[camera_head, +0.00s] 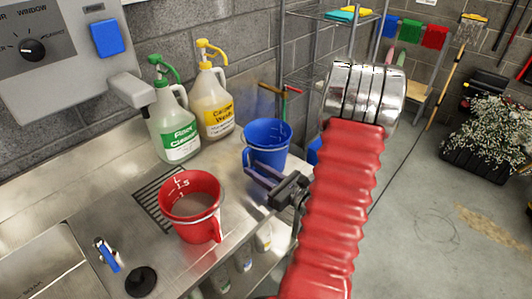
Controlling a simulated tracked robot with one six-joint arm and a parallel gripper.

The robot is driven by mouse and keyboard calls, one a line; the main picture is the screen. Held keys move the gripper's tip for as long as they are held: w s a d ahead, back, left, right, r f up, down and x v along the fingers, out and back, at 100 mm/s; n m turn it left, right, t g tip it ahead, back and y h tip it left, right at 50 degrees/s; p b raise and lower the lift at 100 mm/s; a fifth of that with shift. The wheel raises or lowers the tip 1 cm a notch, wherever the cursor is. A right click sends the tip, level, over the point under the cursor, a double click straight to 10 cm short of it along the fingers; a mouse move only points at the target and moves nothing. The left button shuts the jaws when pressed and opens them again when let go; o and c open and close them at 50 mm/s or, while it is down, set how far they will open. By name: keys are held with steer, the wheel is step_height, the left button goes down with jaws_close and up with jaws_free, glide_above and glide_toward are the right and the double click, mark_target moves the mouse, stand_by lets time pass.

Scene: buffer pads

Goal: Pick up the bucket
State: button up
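The blue bucket (267,133) stands upright on the steel counter near its right end, its open rim facing up and a blue handle on its near left side. My gripper (253,175) is at the bucket's near side, with its two dark fingers pointing left. The fingers look apart, with a narrow gap between them. They overlap the lower part of the bucket and its handle in this view, and I cannot tell whether they touch it. Part of the bucket's base is hidden behind my gripper.
A red measuring jug (190,198) stands left of my gripper on the counter (115,205). A green-labelled bottle (172,125) and a yellow-labelled bottle (212,105) stand behind. A wire shelf rack (315,15) rises behind the bucket. Open floor (400,215) lies to the right.

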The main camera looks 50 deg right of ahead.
mark_target(247, 164)
steer(key=shift+w, duration=0.15)
steer(key=shift+w, duration=2.55)
steer(key=shift+c, duration=0.6)
jaws_close()
